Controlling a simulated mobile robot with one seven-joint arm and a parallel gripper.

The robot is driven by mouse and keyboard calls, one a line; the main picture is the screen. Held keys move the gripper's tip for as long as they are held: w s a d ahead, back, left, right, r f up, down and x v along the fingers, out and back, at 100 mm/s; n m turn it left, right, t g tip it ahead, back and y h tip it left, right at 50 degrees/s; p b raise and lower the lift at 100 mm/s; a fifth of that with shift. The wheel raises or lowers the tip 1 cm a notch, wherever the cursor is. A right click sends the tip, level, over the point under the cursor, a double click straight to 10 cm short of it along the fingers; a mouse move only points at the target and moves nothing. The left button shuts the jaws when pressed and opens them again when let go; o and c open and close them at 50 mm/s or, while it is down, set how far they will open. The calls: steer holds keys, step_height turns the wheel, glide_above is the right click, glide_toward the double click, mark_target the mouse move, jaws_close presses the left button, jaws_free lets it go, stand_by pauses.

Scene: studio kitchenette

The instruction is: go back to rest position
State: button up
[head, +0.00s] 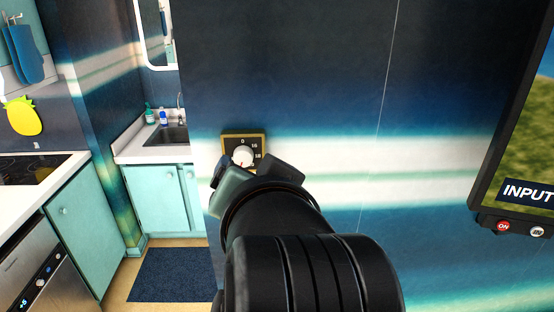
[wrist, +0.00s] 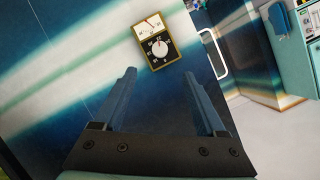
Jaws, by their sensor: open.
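My gripper (wrist: 162,98) is open and empty in the wrist view, with its two blue fingers apart and pointing toward the wall. In the head view my gripper (head: 258,170) is at the end of my black arm, just in front of a wall dial. The dial unit (wrist: 158,44) has a gold frame, a white gauge with a needle and a black panel with a round knob. It stands beyond the fingertips in the wrist view, apart from them. In the head view the dial unit (head: 256,141) is partly hidden behind my gripper.
A screen (head: 520,150) with an INPUT label and buttons is on the wall at the right. A counter with a cooktop (head: 35,168) and turquoise cabinets stands at the left. A sink (head: 168,135) and a blue mat (head: 172,275) lie in the back left recess.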

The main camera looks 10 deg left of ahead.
steer(key=d+r+n+t+h+b, duration=0.1)
steer(key=d+r+t, duration=0.25)
steer(key=r, duration=0.25)
steer(key=d+r+t+h+b, duration=0.1)
steer(key=d+r+t+h, duration=0.1)
steer(key=r+t, duration=0.35)
steer(key=s+d+r+n+t+h, duration=0.1)
steer(key=s+d+r+t, duration=0.2)
steer(key=s+r+t, duration=0.2)
steer(key=s+r, duration=0.3)
steer(key=shift+r+n+h, duration=0.3)
steer(key=shift+h, duration=0.1)
